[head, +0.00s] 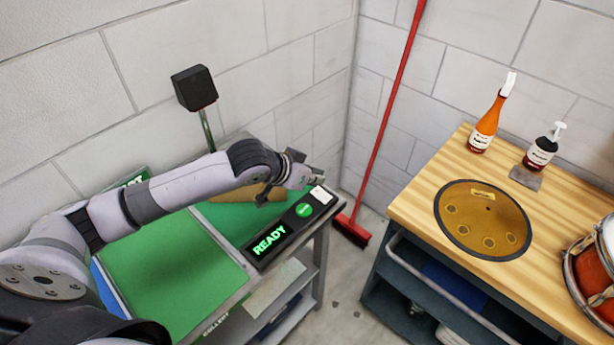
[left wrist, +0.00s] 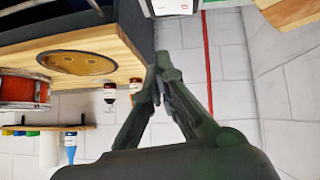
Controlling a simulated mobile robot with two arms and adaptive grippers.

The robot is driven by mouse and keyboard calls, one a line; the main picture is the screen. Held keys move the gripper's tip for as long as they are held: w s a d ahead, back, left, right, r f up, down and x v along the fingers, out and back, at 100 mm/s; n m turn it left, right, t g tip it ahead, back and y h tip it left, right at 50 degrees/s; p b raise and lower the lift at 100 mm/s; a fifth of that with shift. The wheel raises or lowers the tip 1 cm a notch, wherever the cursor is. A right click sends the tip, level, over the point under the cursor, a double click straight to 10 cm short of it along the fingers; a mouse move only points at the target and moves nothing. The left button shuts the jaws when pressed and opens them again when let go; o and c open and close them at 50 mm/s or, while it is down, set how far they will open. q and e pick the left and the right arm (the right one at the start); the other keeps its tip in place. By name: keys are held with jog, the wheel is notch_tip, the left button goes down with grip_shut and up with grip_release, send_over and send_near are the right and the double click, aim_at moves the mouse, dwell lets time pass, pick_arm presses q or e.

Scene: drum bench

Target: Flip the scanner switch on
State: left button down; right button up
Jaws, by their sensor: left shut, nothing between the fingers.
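The scanner's black panel (head: 284,231) runs along the front edge of the green-topped bench at left. It shows a lit green "READY" (head: 269,240) and a round green spot (head: 304,210). A small white plate (head: 320,195) sits at its far right end; it is too small to tell the switch's position. A white plate (left wrist: 172,7) with a red mark shows at the top of the left wrist view. My left gripper (head: 308,178) is shut and empty, just above and behind the panel's right end. In the left wrist view its fingertips (left wrist: 161,66) meet, apart from the plate.
A tan piece (head: 240,195) lies under my left forearm. A black box on a post (head: 195,88) stands behind. A red broom (head: 385,125) leans in the corner. The wooden table (head: 425,200) at right holds bottles, a round amber drumhead (head: 482,219) and a red drum (head: 590,275).

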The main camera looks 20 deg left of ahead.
pick_arm(q)
jog(key=v, duration=0.4)
jog(key=shift+s+d+r+b, duration=0.2)
jog(key=shift+s+r+b, duration=0.1)
jog(key=shift+s+b, duration=0.1)
